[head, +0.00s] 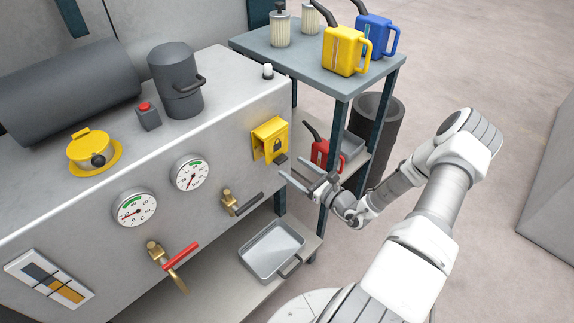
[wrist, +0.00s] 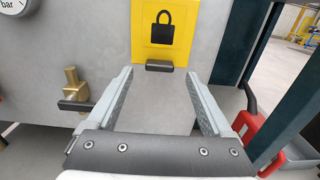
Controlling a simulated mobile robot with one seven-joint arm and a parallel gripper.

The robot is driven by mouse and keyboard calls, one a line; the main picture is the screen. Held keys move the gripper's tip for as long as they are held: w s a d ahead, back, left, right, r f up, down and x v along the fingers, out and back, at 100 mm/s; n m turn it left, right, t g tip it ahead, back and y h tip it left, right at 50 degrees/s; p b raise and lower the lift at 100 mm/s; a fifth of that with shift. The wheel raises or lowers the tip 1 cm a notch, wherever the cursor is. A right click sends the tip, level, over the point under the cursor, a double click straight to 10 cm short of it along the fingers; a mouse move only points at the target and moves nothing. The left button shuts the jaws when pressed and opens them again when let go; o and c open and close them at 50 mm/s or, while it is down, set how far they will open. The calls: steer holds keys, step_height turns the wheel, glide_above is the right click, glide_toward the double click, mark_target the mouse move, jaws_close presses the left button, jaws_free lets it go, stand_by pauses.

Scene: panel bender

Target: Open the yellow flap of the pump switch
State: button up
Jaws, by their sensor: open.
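The yellow flap (head: 271,141) with a black padlock symbol is on the front panel of the grey machine, at the right end. It hangs down, closed over the switch, which is hidden. The flap also shows at the top of the wrist view (wrist: 163,25), with a dark tab (wrist: 159,66) at its lower edge. My gripper (head: 285,174) is open and empty, in front of the panel and a little below the flap. In the wrist view my two fingers (wrist: 160,85) point toward the panel, one to each side of the tab. I cannot tell whether they touch anything.
A brass valve with a dark lever (head: 240,203) sits left of my gripper. A side table (head: 320,75) with cans stands behind, with a red can (head: 325,155) on its lower shelf. A metal tray (head: 270,250) lies below. Gauges (head: 135,207) are further left.

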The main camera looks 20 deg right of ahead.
mark_target(284, 161)
steer(key=shift+x, duration=1.9)
jaws_close()
